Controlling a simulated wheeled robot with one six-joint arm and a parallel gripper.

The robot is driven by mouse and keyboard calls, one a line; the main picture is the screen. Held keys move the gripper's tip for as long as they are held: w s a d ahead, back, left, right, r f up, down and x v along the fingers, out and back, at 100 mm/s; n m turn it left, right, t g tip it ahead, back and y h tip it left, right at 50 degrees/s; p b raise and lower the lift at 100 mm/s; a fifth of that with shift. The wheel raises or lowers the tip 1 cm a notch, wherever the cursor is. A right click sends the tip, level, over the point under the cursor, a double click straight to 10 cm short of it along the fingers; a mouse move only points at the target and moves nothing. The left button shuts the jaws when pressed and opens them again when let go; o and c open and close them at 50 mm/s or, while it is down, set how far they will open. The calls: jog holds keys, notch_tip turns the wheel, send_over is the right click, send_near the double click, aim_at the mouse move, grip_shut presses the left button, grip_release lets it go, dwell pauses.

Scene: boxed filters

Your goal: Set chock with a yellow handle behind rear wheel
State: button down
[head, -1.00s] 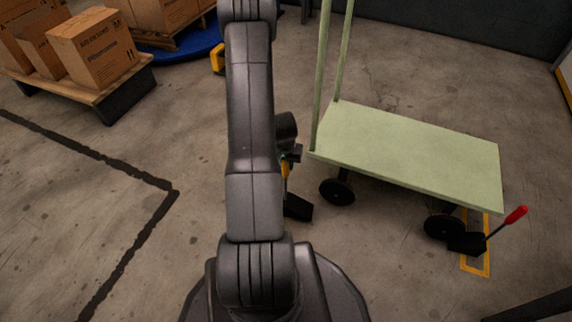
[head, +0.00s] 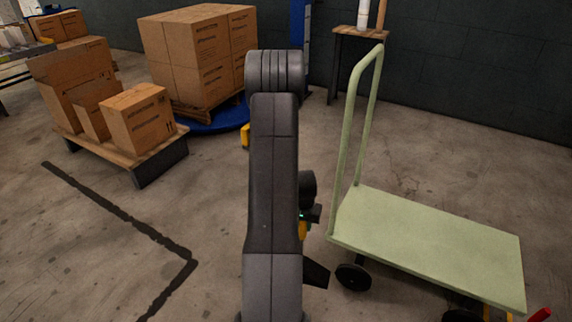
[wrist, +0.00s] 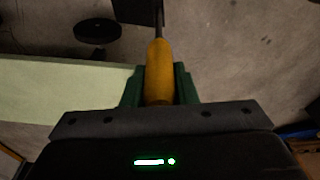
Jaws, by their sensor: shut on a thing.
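My gripper (wrist: 160,90) is shut on the yellow handle (wrist: 159,70) of a chock; its green fingers sit on both sides of the handle. The chock's black block (wrist: 135,12) is partly cut off at the top of the wrist view. In the head view the yellow handle (head: 303,231) is mostly behind my arm, and the block (head: 316,273) hangs left of the cart's near-left black wheel (head: 352,278), with a small gap in the picture. Whether the block touches the floor is unclear. That wheel (wrist: 97,30) also shows in the wrist view. The cart (head: 430,240) has a pale green deck.
A red handle (head: 541,314) shows by the cart's right end, at the picture's edge. Low pallets with cartons (head: 138,118) stand at the left, and a stack of boxes (head: 200,55) on a blue base behind. Floor left of my arm is clear, with a black line.

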jog(key=w+a+r+n, duration=0.2)
jog(key=a+r, duration=0.4)
jog(key=r, duration=0.2)
jog(key=w+a+r+n, duration=0.2)
jog(key=a+r, duration=0.4)
jog(key=r, duration=0.2)
notch_tip(320, 180, up, 14)
jog(key=s+p, duration=0.2)
jog(key=p, duration=2.3)
jog(key=shift+s+r+y, duration=0.2)
jog(key=shift+y, duration=0.2)
jog(key=shift+a, duration=0.1)
